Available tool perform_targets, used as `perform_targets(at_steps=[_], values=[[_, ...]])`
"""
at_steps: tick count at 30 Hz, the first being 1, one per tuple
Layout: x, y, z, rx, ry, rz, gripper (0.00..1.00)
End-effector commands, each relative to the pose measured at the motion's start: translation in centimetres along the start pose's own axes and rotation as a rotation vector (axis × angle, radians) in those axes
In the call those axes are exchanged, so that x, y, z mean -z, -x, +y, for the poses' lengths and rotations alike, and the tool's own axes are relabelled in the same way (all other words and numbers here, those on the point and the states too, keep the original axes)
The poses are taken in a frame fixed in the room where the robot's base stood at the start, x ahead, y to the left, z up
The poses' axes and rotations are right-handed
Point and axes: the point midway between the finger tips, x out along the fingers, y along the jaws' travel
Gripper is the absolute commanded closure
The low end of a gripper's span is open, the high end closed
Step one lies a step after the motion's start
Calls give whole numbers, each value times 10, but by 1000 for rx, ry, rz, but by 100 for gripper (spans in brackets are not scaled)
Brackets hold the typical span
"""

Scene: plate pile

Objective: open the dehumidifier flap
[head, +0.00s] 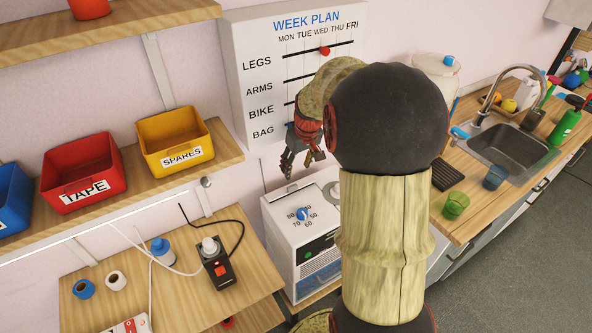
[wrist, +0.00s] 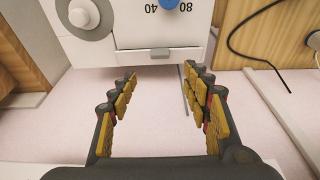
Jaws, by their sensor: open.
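The dehumidifier (head: 303,250) is a white box with a blue dial (head: 302,214) on its sloped panel. It stands between the wooden desk and the sink counter. In the wrist view its white body (wrist: 125,22) fills the top, with a grey tab (wrist: 160,52) at the edge of the panel. I cannot tell for sure which part is the flap; its top is partly hidden by my arm in the head view. My gripper (head: 302,160) hangs above the dehumidifier, fingers down. It also shows in the wrist view (wrist: 162,82), open and empty, apart from the tab.
The week plan board (head: 292,70) is on the wall close behind my gripper. The wooden desk (head: 185,300) at left holds a black box with a red switch (head: 220,271), bottles and cables. A shelf with bins (head: 176,140) is above. Cups (head: 455,206) stand on the right counter.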

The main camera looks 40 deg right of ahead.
Motion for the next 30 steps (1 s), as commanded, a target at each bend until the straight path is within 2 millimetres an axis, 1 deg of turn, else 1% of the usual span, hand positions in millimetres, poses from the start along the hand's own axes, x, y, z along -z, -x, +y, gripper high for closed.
perform_targets(at_steps=[11, 15, 20, 22, 24, 26, 30], values=[[-2, -2, 2, -4, -3, 7, 52], [-16, -15, 2, -4, -24, 23, 52], [-24, -35, 0, 2, -37, 75, 52], [-24, -41, -1, 5, -34, 99, 52], [-18, -45, -2, 6, -22, 122, 52], [-13, -43, 0, 1, -7, 137, 52], [-12, -52, 0, 1, 0, 135, 52]])
